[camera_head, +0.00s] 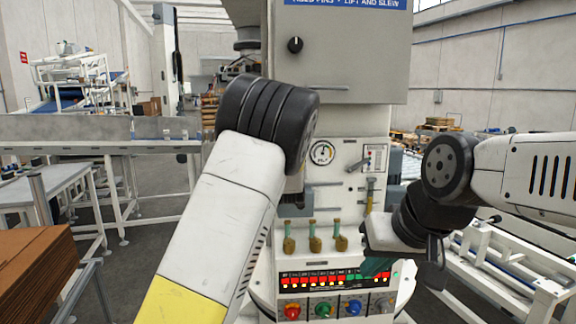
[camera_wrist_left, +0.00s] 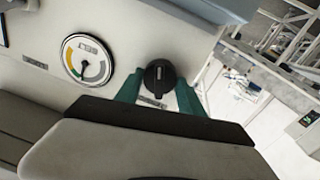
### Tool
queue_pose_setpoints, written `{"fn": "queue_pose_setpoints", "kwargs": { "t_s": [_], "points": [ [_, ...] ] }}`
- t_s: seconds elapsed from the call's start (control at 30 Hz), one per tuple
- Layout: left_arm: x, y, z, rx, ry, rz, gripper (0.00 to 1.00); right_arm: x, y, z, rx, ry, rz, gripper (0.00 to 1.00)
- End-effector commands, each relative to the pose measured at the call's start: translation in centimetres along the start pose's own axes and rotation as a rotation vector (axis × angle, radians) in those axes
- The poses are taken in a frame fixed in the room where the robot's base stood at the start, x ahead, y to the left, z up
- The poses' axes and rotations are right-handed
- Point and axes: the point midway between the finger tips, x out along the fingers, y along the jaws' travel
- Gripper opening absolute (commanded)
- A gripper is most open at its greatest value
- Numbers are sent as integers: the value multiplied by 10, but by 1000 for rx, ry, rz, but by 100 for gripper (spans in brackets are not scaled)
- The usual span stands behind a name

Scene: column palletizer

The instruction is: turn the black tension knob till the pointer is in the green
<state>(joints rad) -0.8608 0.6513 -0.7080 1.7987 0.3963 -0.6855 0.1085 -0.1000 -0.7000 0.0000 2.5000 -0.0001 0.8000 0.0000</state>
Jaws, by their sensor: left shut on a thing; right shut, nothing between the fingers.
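The black tension knob (camera_wrist_left: 158,78) is on the pale machine face in the left wrist view, with a light mark across it. My left gripper (camera_wrist_left: 159,92) has its green fingers on both sides of the knob, shut on it. In the head view my left arm hides the knob and left fingertips. The round gauge (camera_wrist_left: 88,58) has coloured arcs including yellow and green; it also shows in the head view (camera_head: 322,153). My right gripper (camera_head: 376,266) is shut and empty, in front of the machine's lower right.
Another black knob (camera_head: 295,44) is on the upper cabinet. A white frame (camera_head: 500,270) stands at right and brown sheets (camera_head: 35,262) at left.

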Motion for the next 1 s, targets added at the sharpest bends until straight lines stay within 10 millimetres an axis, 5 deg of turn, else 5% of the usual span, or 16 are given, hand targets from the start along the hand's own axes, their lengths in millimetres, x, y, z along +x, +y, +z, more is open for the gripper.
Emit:
{"fn": "queue_pose_setpoints", "kwargs": {
  "t_s": [0.27, 0.57, 0.6, 0.7, 1.0],
  "points": [
    [0, -8, 2, 210, -21, -16, 5, 0, 0, 0, 0, 0, 0, 0],
    [0, -10, 3, 228, -25, -20, 5, 0, 0, 0, 0, 0, 0, 0],
    [0, -11, 3, 228, -25, -21, 50, 0, 0, 0, 0, 0, 0, 0],
    [1, -10, 2, 228, -24, -19, 67, 0, 0, 0, 0, 0, 0, 0],
    [-4, -5, 1, 226, -20, -12, 67, 0, 0, 0, 0, 0, 0, 0]
  ]
}}
